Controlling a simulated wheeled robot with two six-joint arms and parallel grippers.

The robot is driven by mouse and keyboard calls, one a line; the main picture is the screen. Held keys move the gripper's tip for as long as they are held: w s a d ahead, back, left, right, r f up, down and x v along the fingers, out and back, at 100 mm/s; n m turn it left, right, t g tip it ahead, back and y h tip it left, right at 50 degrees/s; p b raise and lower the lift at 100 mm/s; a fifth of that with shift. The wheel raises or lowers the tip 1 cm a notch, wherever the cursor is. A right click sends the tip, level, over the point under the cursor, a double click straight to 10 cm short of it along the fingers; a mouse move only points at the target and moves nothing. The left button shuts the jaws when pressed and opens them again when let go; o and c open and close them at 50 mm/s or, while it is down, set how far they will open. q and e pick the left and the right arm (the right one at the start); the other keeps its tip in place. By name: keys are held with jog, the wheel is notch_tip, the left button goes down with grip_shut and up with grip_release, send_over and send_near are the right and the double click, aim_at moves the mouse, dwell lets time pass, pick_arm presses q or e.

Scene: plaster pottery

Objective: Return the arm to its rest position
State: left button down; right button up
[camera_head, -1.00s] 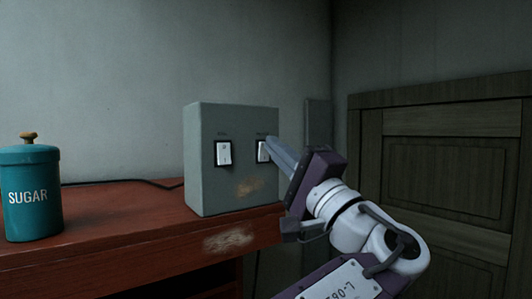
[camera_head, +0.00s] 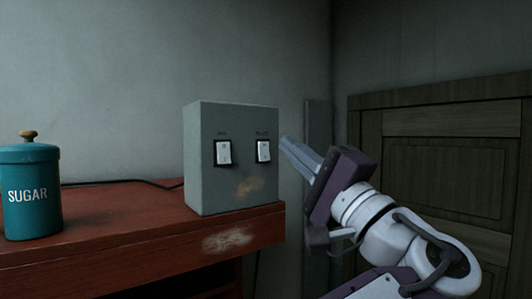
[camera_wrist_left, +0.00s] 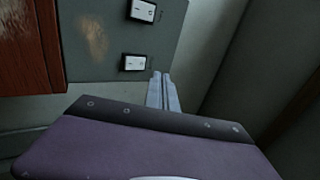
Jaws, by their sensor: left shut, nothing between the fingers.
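My left gripper (camera_head: 286,143) is shut and empty, its narrow grey fingers side by side. In the left wrist view, the fingertips (camera_wrist_left: 161,75) are near the lower edge of the box (camera_wrist_left: 100,50), close to one switch (camera_wrist_left: 134,62). My right gripper is not in view.
The box stands on a worn red wooden table (camera_head: 130,220). A teal sugar canister (camera_head: 31,195) stands at the left, and a black cable (camera_head: 120,182) runs behind. A dark wooden door (camera_head: 440,170) is at the right.

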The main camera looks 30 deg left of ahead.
pick_arm(q)
jog(key=shift+s+d, duration=0.35)
jog(key=shift+d, duration=0.55)
jog(key=w+a+f+m+t+h+b, duration=0.1)
jog(key=w+f+m+h+b, duration=0.2)
jog(key=f, duration=0.7)
jog(key=w+a+f+m+h+b, duration=0.1)
jog(key=w+f+m+h+b, duration=0.15)
jog(key=w+f, duration=0.45)
jog(key=w+a+f+m+t+h+b, duration=0.1)
jog(key=w+f+m+h+b, duration=0.15)
jog(key=f, duration=0.95)
notch_tip(320, 180, down, 16)
jog(key=g+h+b, duration=0.2)
jog(key=g+h, duration=0.1)
jog(key=h, duration=0.1)
jog(key=s+d+f+n+g+h+b, duration=0.1)
jog(key=s+f, duration=0.5)
jog(key=f, duration=0.7)
jog(key=s+d+f+n+g+h+b, duration=0.2)
jog(key=s+f+n+h+b, duration=0.3)
jog(key=f, duration=0.9)
jog(key=s+d+f+n+g+h+b, duration=0.2)
jog(key=s+f+n+g+h+b, duration=0.2)
jog(key=f, duration=1)
jog(key=s+n+b, duration=0.1)
jog(key=s+n, duration=0.2)
jog(key=s, duration=0.2)
